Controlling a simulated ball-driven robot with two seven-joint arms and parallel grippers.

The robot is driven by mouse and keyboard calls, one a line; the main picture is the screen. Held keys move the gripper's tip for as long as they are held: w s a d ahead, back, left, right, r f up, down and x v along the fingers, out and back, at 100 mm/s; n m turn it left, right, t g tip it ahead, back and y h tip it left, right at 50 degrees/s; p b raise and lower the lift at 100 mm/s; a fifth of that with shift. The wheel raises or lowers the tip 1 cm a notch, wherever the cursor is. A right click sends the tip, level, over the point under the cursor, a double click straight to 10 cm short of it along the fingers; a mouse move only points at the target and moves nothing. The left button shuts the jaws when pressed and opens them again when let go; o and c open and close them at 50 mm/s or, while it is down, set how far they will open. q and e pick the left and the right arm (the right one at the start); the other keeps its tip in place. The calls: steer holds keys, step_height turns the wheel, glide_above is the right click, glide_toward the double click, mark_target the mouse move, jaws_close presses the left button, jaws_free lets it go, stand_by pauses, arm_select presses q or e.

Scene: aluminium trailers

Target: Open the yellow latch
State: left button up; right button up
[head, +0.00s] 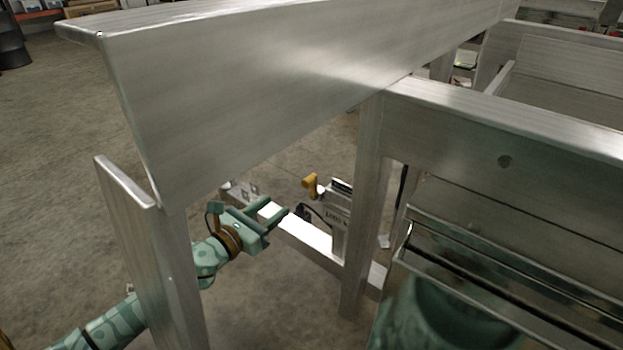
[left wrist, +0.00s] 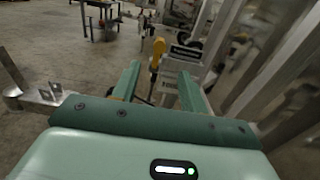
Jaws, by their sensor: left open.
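The yellow latch (head: 311,185) is a small yellow handle beside a grey metal block with lettering (head: 340,209), under the aluminium frame in the head view. My left gripper (head: 282,214) is open and empty, to the left of the latch and a little lower in the picture. In the left wrist view the yellow latch (left wrist: 157,50) stands upright ahead, showing between and beyond the two open fingers (left wrist: 158,88). The fingers appear apart from it. My right gripper is not in view.
A large aluminium beam (head: 270,75) crosses above my left arm. An upright post (head: 365,200) stands right of the latch, and another post (head: 150,250) partly hides my left arm. A low rail (head: 310,238) runs below the latch. Concrete floor (head: 60,150) is clear at left.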

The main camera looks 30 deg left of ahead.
mark_target(305, 185)
arm_select(q)
steer(key=w, duration=0.4)
steer(key=w+d+b, duration=0.1)
steer(key=w, duration=0.7)
steer(key=shift+w+d+f+b, duration=0.15)
steer(key=shift+w+d+b, duration=0.2)
steer(key=shift+w+b, duration=0.05)
steer(key=shift+w+d, duration=0.1)
steer(key=shift+w, duration=0.25)
jaws_close()
